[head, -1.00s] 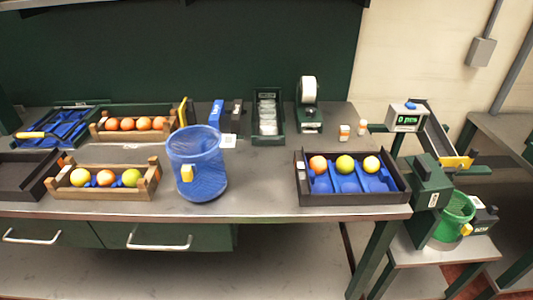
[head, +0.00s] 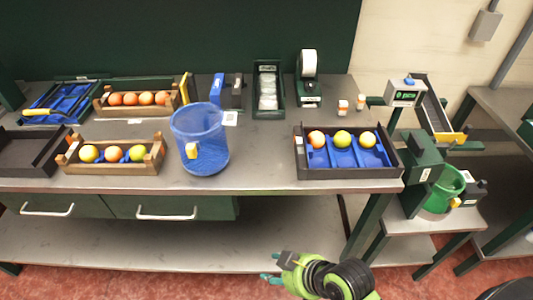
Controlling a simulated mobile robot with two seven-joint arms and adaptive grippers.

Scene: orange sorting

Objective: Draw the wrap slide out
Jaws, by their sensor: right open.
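A narrow dark green holder (head: 256,101) with white wrapped packs (head: 268,92) in it stands at the back of the bench; I take this to be the wrap slide. It sits back on the bench top, and I cannot tell how it is seated. My right gripper (head: 272,268) is at the bottom of the head view, in front of and below the bench edge. It is open and empty, far from the holder. Two drawers with pale handles (head: 166,214) are under the bench and look shut. My left gripper is out of view.
A blue mesh bin (head: 203,165) stands near the front edge. A dark tray (head: 347,173) with blue inserts holds fruit at the right. Wooden crates (head: 112,167) of fruit stand at the left. A tape dispenser (head: 309,92) is beside the holder. The bench between bin and tray is clear.

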